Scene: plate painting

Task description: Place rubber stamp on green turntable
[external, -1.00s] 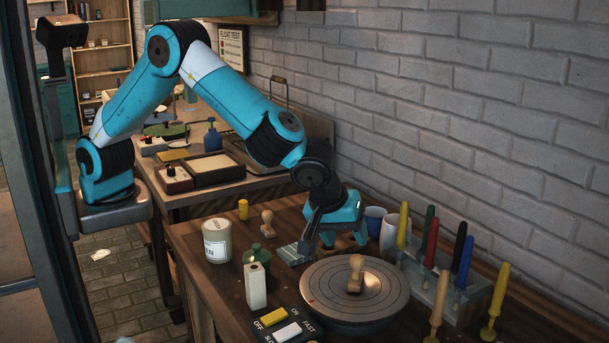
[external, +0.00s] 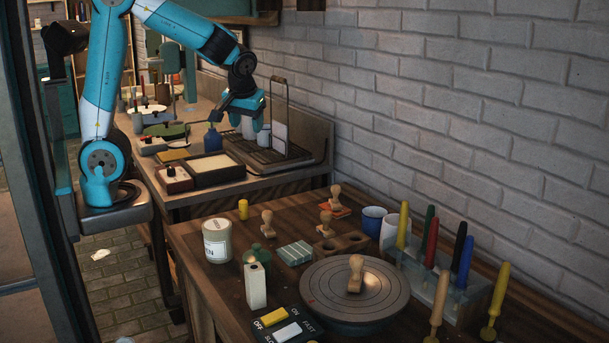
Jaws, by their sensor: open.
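A wooden rubber stamp (external: 356,272) stands upright on a round turntable (external: 390,292) with a grey ringed top and a dark bluish base. Other wooden stamps stand on the near table: one (external: 267,223) behind the green jar, one (external: 326,223) by a wooden holder, and one (external: 336,197) on an orange-red pad. A green round disc (external: 168,130) sits on the far bench; I cannot tell whether it is a turntable. My gripper (external: 240,118) is open, with nothing visible in it, above the far bench and well away from the stamps.
A white candle jar (external: 217,240), a small green jar (external: 258,254) and a white block (external: 256,285) stand left of the turntable. A rack of coloured tools (external: 452,298) is at its right. A striped teal block (external: 295,253) lies behind it. The brick wall bounds the right.

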